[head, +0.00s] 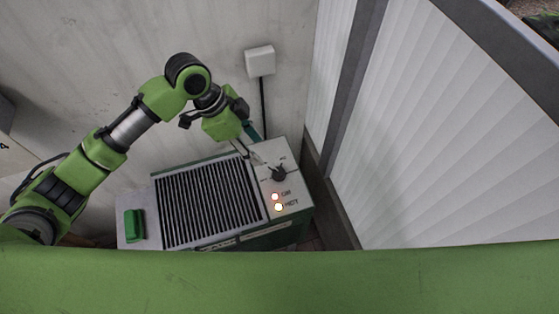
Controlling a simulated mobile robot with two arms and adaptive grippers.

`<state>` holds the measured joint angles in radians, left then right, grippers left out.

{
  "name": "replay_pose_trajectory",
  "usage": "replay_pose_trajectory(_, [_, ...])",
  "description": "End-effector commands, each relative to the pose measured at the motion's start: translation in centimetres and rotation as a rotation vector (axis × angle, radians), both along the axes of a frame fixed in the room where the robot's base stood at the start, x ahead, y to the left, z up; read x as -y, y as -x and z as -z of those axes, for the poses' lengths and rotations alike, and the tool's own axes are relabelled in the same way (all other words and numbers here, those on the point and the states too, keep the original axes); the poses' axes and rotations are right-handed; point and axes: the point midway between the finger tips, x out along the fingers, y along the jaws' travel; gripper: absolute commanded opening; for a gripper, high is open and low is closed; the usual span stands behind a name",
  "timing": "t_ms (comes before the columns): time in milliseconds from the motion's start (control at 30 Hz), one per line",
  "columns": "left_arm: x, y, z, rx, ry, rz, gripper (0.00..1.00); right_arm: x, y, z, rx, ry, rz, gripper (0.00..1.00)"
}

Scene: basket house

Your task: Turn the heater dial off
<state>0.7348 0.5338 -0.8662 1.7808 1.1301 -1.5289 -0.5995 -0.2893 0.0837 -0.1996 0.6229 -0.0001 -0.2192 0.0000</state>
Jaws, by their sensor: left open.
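The heater (207,199) stands against the wall, with a dark slatted grille on top. Its black dial (279,174) is on the light control panel at the right end. Two lights glow on the panel below the dial, an upper one (275,196) and a lower one (278,207) beside the word HOT. My left gripper (256,158) is open, its fingers pointing down at the panel just up and left of the dial. It looks apart from the dial; I cannot tell its exact height above the panel. My right gripper is not in view.
A green handle (134,225) sits on the heater's left end. A white wall box (260,61) with a black cord hangs behind the heater. A white slatted panel (450,140) with a grey frame stands close on the right. A green surface crosses the bottom of the view.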

Motion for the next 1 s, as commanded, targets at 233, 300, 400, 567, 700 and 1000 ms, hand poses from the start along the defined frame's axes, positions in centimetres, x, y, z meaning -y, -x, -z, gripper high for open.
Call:
replay_pose_trajectory(233, [1.3, 0.1, 3.1, -0.007, 0.0, 0.002, 0.41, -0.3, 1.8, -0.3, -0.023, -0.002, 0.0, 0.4])
replay_pose_trajectory(300, [1.9, 0.0, 4.5, -0.007, 0.0, 0.002, 0.41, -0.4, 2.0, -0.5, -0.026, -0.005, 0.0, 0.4])
replay_pose_trajectory(400, [2.8, 0.0, 6.5, -0.005, 0.001, 0.0, 0.41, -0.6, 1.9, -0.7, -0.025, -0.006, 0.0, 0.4])
replay_pose_trajectory(567, [4.0, -0.1, 9.4, -0.004, 0.0, 0.001, 0.41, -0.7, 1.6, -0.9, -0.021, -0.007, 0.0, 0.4])
replay_pose_trajectory(700, [4.7, -0.2, 11.3, -0.003, 0.0, 0.0, 0.41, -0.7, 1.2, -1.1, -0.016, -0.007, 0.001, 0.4])
replay_pose_trajectory(1000, [5.2, -0.3, 12.6, 0.0, 0.0, 0.001, 0.41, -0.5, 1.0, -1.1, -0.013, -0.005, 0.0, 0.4])
